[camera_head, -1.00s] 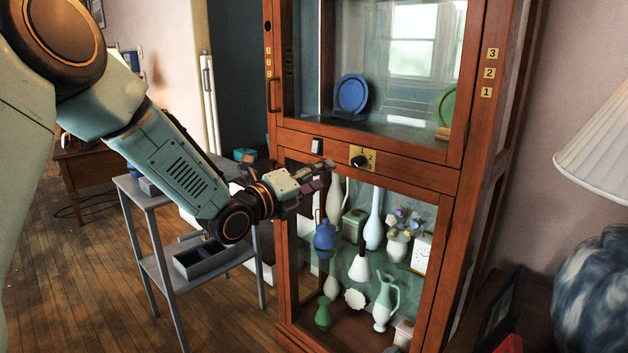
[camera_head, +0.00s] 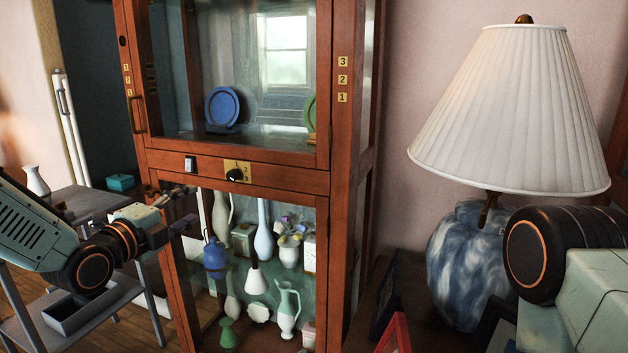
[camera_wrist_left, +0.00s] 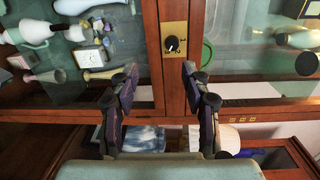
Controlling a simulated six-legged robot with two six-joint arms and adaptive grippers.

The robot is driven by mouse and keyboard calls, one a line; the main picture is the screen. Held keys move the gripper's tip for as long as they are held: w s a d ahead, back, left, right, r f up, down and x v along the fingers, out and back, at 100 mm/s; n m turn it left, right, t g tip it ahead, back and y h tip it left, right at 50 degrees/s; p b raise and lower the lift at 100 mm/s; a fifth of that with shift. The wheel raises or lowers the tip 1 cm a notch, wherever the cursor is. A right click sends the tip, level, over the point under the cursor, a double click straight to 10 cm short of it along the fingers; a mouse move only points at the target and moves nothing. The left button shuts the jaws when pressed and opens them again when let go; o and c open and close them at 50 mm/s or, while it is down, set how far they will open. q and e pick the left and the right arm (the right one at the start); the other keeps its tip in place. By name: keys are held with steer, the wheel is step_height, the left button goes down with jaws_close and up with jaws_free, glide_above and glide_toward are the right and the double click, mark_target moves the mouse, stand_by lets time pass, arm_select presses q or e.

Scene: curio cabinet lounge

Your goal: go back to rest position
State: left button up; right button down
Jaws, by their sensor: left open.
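My left gripper (camera_head: 178,208) comes in from the left in the head view, in front of the wooden curio cabinet (camera_head: 348,190), near its middle rail. In the left wrist view its two fingers (camera_wrist_left: 158,92) stand wide apart with nothing between them. The dark knob (camera_head: 235,174) on its brass plate lies to the right of the gripper in the head view; it also shows beyond the fingers in the left wrist view (camera_wrist_left: 172,44). A pale switch (camera_head: 190,164) sits on the same rail. Part of my right arm (camera_head: 575,255) shows at the right; its gripper is out of view.
Behind the lower glass stand several vases and a blue jar (camera_head: 215,256). A blue plate (camera_head: 222,106) stands in the upper part. A lamp (camera_head: 510,110) and picture frames (camera_head: 396,333) are at the right. A grey side table (camera_head: 72,200) is at the left.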

arm_select(q)
steer(key=s+d+f+n+g+y+p, duration=0.15)
steer(key=s+f+n+g, duration=0.25)
steer(key=s+f+n, duration=0.45)
steer(key=s+d+f+n+g+y+p, duration=0.1)
steer(key=s+f+n+g+y, duration=0.15)
steer(key=s+f+n, duration=0.65)
steer(key=s+f+n+g+p, duration=0.1)
steer(key=s+f+g, duration=0.2)
steer(key=s, duration=0.6)
steer(key=s+d+f+n+g+p, duration=0.1)
steer(key=s+f+n+g, duration=0.1)
steer(key=s+f, duration=0.5)
steer(key=s+f+n+g+y+p, duration=0.1)
steer(key=s+f+g, duration=0.4)
steer(key=s, duration=0.6)
steer(key=shift+s+d+n, duration=0.2)
steer(key=shift+s+n, duration=0.2)
steer(key=shift+n, duration=0.15)
steer(key=shift+f, duration=0.1)
